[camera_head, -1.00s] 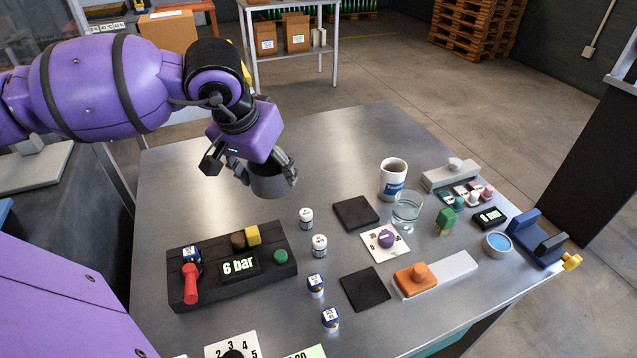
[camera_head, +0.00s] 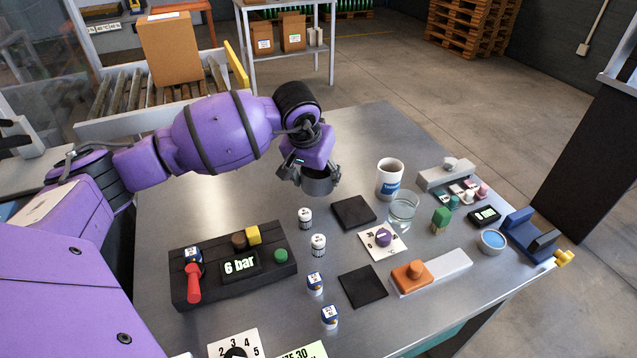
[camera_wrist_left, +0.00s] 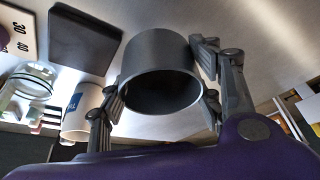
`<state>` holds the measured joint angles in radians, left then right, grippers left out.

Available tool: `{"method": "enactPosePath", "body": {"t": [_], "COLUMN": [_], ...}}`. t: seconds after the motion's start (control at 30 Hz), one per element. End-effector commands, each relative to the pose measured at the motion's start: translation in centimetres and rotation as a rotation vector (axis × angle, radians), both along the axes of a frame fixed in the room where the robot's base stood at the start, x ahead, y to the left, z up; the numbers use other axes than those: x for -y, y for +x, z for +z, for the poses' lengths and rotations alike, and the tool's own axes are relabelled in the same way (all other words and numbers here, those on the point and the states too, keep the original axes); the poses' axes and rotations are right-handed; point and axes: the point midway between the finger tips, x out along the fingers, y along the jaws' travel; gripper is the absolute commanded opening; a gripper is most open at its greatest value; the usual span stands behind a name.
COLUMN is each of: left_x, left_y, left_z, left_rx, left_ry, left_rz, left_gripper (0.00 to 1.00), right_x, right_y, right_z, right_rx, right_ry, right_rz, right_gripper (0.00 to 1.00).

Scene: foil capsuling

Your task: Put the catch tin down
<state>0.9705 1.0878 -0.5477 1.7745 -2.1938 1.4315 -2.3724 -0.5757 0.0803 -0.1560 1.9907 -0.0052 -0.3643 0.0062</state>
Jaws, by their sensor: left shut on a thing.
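The catch tin (camera_head: 321,184) is a grey, round, open tin. My left gripper (camera_head: 318,176) is shut on it, above the back middle of the steel table, just behind the far black square pad. In the left wrist view the tin (camera_wrist_left: 160,62) sits between the gripper's fingers (camera_wrist_left: 160,95), and I see its dark hollow inside. Whether its base touches the table is hard to tell. The far black pad (camera_head: 353,212) is empty, and it also shows in the left wrist view (camera_wrist_left: 82,38). My right gripper is not in view.
A white mug (camera_head: 390,178) and a glass of water (camera_head: 403,210) stand right of the far pad. Several small jars (camera_head: 318,246) stand in a line left of the pads. A second black pad (camera_head: 362,286) lies nearer. A black control box (camera_head: 232,268) stands at left.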

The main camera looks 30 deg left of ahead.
Motion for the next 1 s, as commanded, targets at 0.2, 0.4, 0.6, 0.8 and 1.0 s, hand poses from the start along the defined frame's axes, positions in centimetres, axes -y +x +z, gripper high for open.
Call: {"method": "enactPosePath", "body": {"t": [0.2,0.4,0.6,0.8,1.0], "left_x": [0.2,0.2,0.2,0.2,0.2], "left_y": [0.4,0.5,0.5,0.4,0.4], "left_z": [-2.5,-3.5,-3.8,-4.0,-4.0], "left_rx": [-0.003,0.002,0.000,0.000,0.000], "left_ry": [-0.002,-0.001,0.000,0.000,0.000], "left_rz": [0.000,0.000,-0.001,0.000,0.000], "left_gripper": [0.32,0.32,0.32,0.74,0.78], "right_x": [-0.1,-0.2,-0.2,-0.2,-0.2], "right_y": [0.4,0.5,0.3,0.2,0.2], "right_z": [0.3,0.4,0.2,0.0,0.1], "right_rx": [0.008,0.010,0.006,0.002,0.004], "right_ry": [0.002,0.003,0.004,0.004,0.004], "right_rz": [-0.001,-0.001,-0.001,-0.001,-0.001], "right_gripper": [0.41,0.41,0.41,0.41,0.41]}}
